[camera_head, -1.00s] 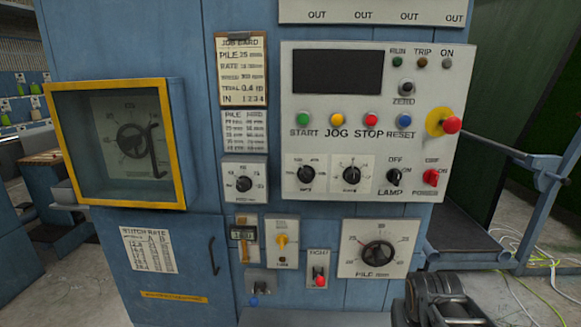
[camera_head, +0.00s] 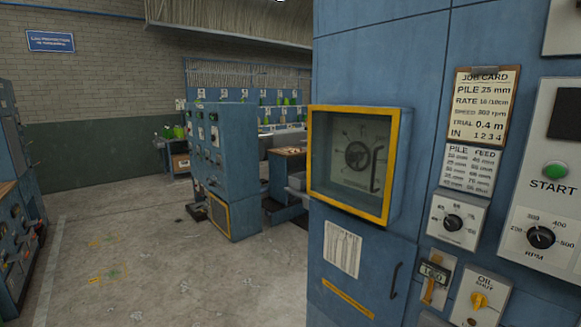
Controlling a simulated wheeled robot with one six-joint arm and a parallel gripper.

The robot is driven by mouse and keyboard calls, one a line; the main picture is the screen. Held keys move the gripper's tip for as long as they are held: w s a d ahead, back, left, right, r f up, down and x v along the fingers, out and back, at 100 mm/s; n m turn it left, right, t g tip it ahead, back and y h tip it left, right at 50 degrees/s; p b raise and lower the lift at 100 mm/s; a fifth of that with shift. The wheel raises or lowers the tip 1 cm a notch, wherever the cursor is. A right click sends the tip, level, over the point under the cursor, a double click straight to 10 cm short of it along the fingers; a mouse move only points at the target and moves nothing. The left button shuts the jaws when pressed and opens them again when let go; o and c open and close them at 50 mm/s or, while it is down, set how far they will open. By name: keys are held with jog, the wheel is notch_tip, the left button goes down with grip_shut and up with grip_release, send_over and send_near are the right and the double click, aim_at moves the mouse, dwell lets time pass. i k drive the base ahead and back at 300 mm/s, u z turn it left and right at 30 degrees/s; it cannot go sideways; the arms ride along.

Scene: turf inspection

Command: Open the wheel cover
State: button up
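The wheel cover (camera_head: 392,165) is a box with a yellow frame and a clear front on the blue machine cabinet, right of centre. It looks shut. A dark curved handle (camera_head: 376,169) shows at the right side of its front. Behind the clear front is a round dark wheel (camera_head: 357,155) on a marked dial plate. My gripper is not in this view, so I cannot see how it stands to the cover.
The blue cabinet (camera_head: 385,60) carries a job card (camera_head: 481,103), dials, a green START button (camera_head: 555,169) and a lower door handle (camera_head: 394,281). Open concrete floor (camera_head: 190,270) lies left. Another blue machine (camera_head: 235,150) stands behind, and a control bench (camera_head: 15,220) is at far left.

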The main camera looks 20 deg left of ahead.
aim_at(395, 111)
jog(key=u, duration=0.45)
jog(key=k, duration=0.35)
jog(key=u, duration=1.8)
jog(key=i, duration=0.8)
jog(key=z, duration=0.9)
jog(key=i, duration=0.7)
jog(key=z, duration=0.8)
